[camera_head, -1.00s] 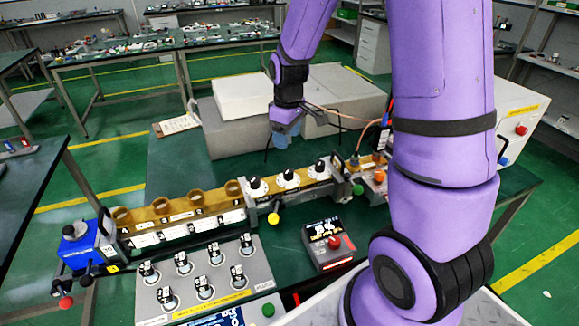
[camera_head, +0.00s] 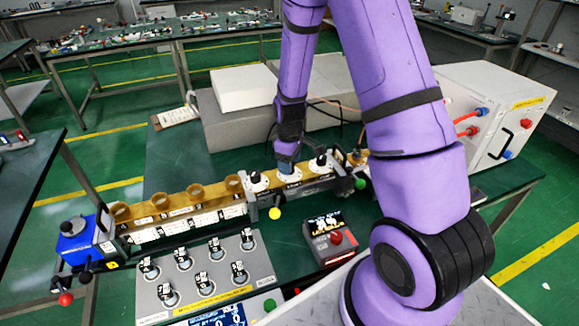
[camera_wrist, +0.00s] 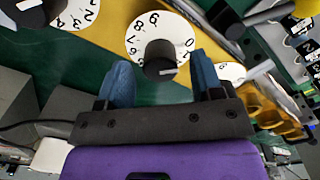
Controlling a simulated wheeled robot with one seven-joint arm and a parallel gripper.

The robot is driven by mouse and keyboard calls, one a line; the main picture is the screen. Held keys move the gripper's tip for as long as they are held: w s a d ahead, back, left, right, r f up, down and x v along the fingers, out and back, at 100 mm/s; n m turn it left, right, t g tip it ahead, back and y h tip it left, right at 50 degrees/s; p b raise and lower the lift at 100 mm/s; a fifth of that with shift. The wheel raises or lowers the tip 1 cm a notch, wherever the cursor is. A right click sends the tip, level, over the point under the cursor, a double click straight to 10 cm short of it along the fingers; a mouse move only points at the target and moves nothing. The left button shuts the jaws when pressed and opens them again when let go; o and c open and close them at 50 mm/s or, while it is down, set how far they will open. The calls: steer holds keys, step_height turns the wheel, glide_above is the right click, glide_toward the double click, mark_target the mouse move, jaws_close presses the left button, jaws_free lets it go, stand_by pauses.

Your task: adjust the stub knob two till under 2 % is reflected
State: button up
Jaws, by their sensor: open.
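Three stub knobs with white dials stand in a row on the brass waveguide (camera_head: 172,212). The middle one, stub knob two (camera_head: 289,177), is partly hidden by my gripper (camera_head: 286,162), which points down over it. In the wrist view, a black knob (camera_wrist: 158,54) on a white numbered dial (camera_wrist: 143,33) shows between the two blue fingertips of my gripper (camera_wrist: 160,66). The fingers are open, with a gap on each side of the knob. I cannot tell how deep the knob sits between them. The neighbouring knobs (camera_head: 258,182) and (camera_head: 320,164) flank it.
A grey-red box with a small display and red button (camera_head: 328,238) stands in front; its reading is too small to make out. A blue unit (camera_head: 84,242) ends the waveguide. Large grey blocks (camera_head: 230,128) stand behind.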

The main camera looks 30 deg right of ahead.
steer(key=shift+f, duration=1)
steer(key=c, duration=0.9)
steer(key=shift+m, duration=0.4)
steer(key=m, duration=1.2)
steer(key=shift+m, duration=0.3)
